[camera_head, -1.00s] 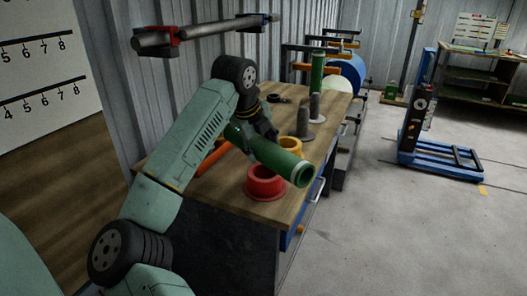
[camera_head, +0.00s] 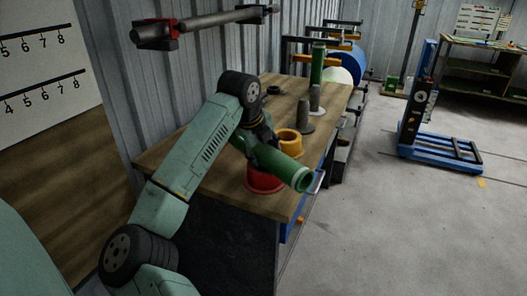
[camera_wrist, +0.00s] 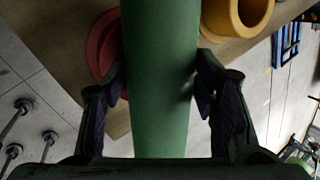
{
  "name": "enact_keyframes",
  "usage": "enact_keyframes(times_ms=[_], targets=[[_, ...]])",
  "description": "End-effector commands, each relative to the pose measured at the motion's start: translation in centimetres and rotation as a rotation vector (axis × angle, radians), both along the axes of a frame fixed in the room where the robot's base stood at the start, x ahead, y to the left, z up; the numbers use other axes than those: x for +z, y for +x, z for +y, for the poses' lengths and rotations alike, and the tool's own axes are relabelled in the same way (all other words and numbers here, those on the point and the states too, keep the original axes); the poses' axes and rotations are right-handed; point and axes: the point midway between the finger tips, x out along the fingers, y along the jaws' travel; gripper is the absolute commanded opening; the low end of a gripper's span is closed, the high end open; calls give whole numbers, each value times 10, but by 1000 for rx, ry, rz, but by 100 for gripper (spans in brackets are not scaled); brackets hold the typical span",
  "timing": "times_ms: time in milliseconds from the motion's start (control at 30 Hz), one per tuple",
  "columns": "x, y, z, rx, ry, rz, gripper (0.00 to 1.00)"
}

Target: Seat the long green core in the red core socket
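The long green core (camera_head: 283,167) is held in my gripper (camera_head: 262,146), lying tilted with its open end toward the lower right. In the wrist view the green core (camera_wrist: 160,80) runs between the two fingers of my gripper (camera_wrist: 162,100), which are closed about its sides. The red core socket (camera_head: 262,183) stands on the bench near its front edge, partly hidden behind and below the core. In the wrist view the red socket (camera_wrist: 103,45) shows left of the core, mostly covered by it. The core is not in the socket.
The workbench (camera_head: 205,175) carries a yellow socket (camera_head: 289,143) just behind the red one. Grey cones (camera_head: 306,116) and an upright green core (camera_head: 318,66) stand farther back. A bar on brackets (camera_head: 205,22) hangs on the wall above.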

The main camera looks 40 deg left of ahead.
Motion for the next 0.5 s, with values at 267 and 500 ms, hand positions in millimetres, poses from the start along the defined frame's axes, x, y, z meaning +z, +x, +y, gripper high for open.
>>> enact_keyframes(times_ms=[267,500], targets=[[1,0,0,0,0,1,73],[1,0,0,0,-1,1,73]])
